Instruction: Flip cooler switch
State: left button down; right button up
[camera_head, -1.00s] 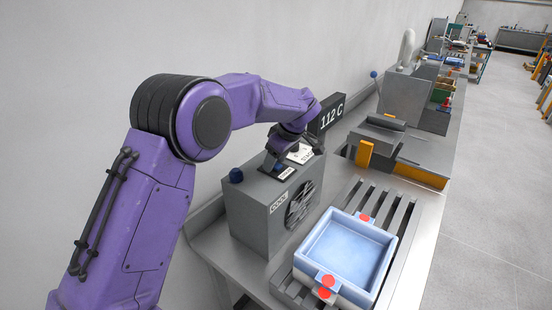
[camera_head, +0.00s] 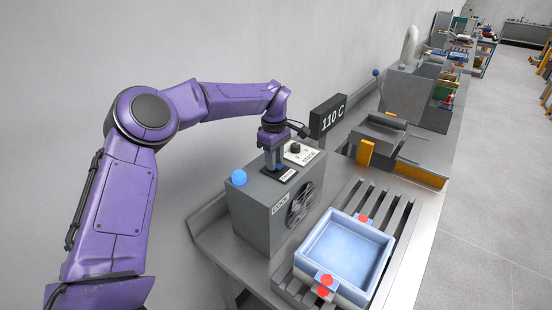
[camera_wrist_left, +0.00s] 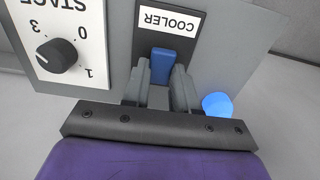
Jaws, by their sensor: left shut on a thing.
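The cooler box (camera_head: 262,212) is a grey housing with a fan on its front and a label reading COOL. Its blue cooler switch (camera_wrist_left: 163,66) sits on a black plate under the COOLER label (camera_wrist_left: 171,20) in the left wrist view. My left gripper (camera_head: 273,167) points down onto the box top from above. In the left wrist view its two grey fingers (camera_wrist_left: 160,92) are shut on the switch, one at each side. The blue lamp (camera_head: 238,177) on the box is bright and also shows in the left wrist view (camera_wrist_left: 217,105). My right gripper is out of view.
A stage knob (camera_wrist_left: 57,55) on a white plate is beside the switch. A display (camera_head: 328,116) behind the box reads 110 C. A light blue tray (camera_head: 312,258) with red dots sits on the slatted rack (camera_head: 394,215) in front.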

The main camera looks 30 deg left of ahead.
pick_arm(q)
jog(key=shift+s+f, duration=0.1)
jog(key=c, duration=0.9)
grip_release()
jog(key=shift+r, duration=0.2)
notch_tip(320, 180, up, 10)
jog(key=shift+r+b, duration=0.1)
jog(key=shift+b, duration=0.8)
